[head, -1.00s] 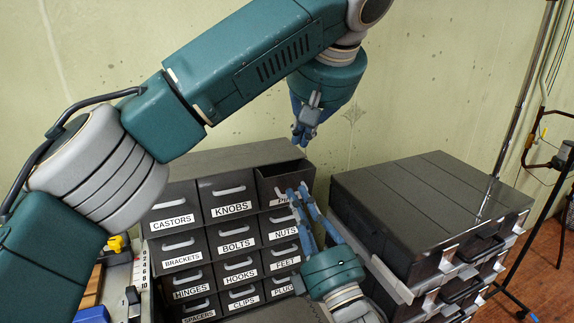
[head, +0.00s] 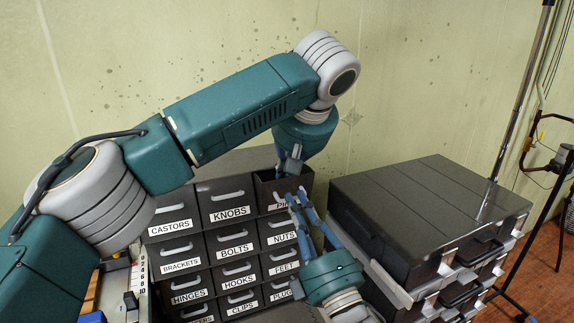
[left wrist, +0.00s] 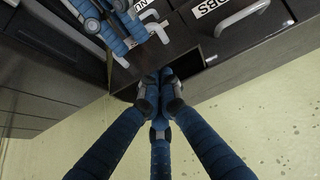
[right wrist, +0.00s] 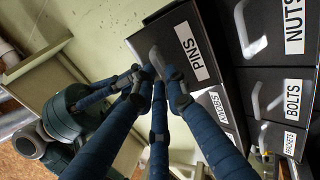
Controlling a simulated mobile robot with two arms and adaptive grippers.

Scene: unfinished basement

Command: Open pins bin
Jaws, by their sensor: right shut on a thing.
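The pins bin (head: 266,190) is the top right drawer of a dark cabinet, and its front stands slightly out. Its PINS label shows in the right wrist view (right wrist: 190,51). My right gripper (head: 296,197) is shut on the bin's handle (right wrist: 156,60), partly covering the label in the head view. My left gripper (head: 285,168) comes from above, with its fingertips at the bin's top edge. In the left wrist view its fingers (left wrist: 165,80) are together beside a dark gap behind the bin front. The exact contact there is hidden.
The cabinet has several other shut drawers, such as KNOBS (head: 226,203) and NUTS (head: 277,232). A stack of dark cases (head: 430,205) stands close on the right. The wall (head: 420,80) is behind. Tools and small items lie at the lower left.

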